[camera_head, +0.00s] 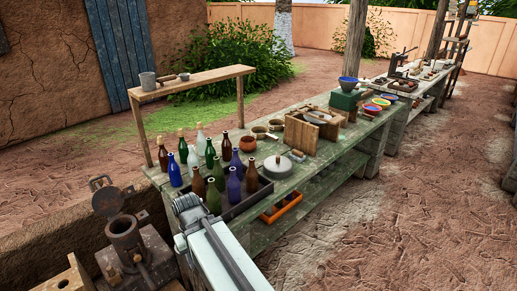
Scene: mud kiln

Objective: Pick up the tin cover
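A round grey metal cover (278,168) with a small knob lies on the green workbench (322,165), right of the bottles and in front of a wooden box. It looks like the tin cover, and I cannot tell whether anything is under it. My gripper (186,204) is at the lower middle, left of and nearer than the cover, by the tray of bottles. It is well apart from the cover. Its fingertips are too small and turned away to show whether they are open or shut.
Several coloured bottles (213,196) stand in a dark tray (240,208) between my gripper and the cover. The wooden box (300,136), bowls (247,143) and a raised plank shelf (205,78) stand behind. Free dirt ground (400,220) lies right of the bench.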

